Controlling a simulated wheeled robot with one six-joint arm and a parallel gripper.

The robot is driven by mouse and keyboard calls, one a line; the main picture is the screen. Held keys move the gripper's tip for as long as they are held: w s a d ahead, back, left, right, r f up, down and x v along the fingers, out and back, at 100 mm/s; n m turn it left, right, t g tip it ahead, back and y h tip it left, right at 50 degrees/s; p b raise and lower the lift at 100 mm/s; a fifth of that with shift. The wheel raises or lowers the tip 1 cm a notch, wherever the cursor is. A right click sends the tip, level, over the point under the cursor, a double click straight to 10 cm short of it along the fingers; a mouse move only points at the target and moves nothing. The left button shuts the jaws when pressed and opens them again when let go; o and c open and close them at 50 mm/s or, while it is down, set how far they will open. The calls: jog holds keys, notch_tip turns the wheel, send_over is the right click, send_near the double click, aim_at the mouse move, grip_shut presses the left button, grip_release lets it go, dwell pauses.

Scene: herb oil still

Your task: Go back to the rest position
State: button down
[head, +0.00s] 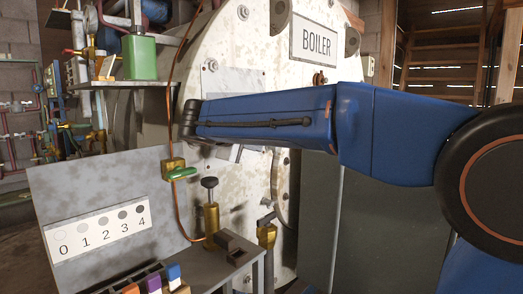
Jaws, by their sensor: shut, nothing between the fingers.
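My blue arm reaches from the right edge leftward across the front of the boiler (240,50). It ends in a dark wrist joint at the left. My gripper cannot be made out; the forearm and wrist seem to hide it. The boiler is a big round pale, stained body with a "BOILER" sign (314,42).
Below the arm stands a grey bench (240,270) with a brass fitting with a dark knob (211,212), a dark block (236,246) and a rack of coloured pieces. A 0–4 shade card (98,228) is on its back panel.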

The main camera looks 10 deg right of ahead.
jog(key=s+d+f+m+g+y, duration=0.2)
jog(key=s+d+f, duration=0.45)
jog(key=s, duration=0.35)
jog(key=s+d+f+m+g+y, duration=0.1)
jog(key=s+d+f+g+y, duration=0.15)
jog(key=s+d+f, duration=0.5)
jog(key=s+a+f+m+y, duration=0.1)
jog(key=s+f+m+y, duration=0.3)
jog(key=s+f, duration=1.3)
jog(key=s+m+g, duration=0.1)
jog(key=s, duration=0.3)
jog(key=shift+a+f+m+y, duration=0.15)
jog(key=shift+f+m+y, duration=0.15)
jog(key=shift+f+y, duration=0.05)
